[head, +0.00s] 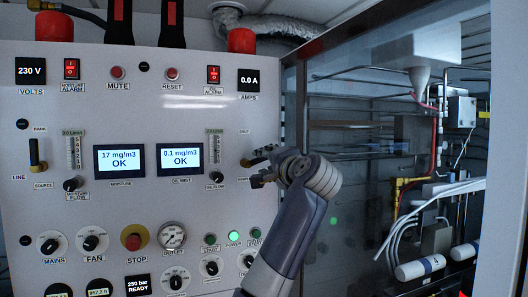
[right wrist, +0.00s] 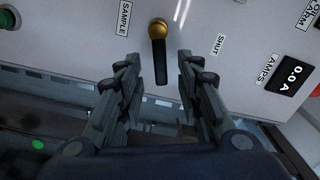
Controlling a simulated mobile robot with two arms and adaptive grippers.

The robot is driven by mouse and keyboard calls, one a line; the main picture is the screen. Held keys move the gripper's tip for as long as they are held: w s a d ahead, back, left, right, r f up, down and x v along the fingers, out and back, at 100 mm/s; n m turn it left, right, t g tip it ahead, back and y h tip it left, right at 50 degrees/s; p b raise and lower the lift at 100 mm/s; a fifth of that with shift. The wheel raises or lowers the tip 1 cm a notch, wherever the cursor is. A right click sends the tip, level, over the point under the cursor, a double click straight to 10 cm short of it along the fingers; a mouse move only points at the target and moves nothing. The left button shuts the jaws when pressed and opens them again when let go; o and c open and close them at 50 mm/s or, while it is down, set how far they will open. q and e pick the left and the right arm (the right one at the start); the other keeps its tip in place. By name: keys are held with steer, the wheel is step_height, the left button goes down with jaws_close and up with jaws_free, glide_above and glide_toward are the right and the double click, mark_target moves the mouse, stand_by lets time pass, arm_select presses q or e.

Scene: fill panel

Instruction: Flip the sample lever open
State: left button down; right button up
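The sample lever (right wrist: 160,64) shows in the right wrist view as a black handle on a round brass hub (right wrist: 158,29), between the SAMPLE and SHUT labels. In the head view its brass part (head: 246,162) shows at the panel's right side, and the rest is hidden by my gripper. My right gripper (head: 260,167) is at the lever. In the right wrist view its fingers (right wrist: 158,76) are apart, one on each side of the handle, with gaps visible on both sides. My left gripper is not in view.
The white panel (head: 140,225) carries several knobs, gauges and two lit screens (head: 181,159). A red STOP button (head: 134,238) sits lower down. Another black lever (head: 35,152) is at the far left. Right of the panel are a glass pane, pipes and white cylinders (head: 420,267).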

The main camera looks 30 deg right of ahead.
steer(key=shift+p+x, duration=0.35)
steer(key=shift+x, duration=0.6)
steer(key=shift+w, duration=0.4)
steer(key=shift+s, duration=0.1)
jaws_close()
steer(key=shift+d+f+m, duration=0.1)
steer(key=shift+f+m, duration=0.25)
steer(key=shift+m, duration=0.65)
steer(key=shift+f+m, duration=0.35)
steer(key=shift+m, duration=0.65)
jaws_free()
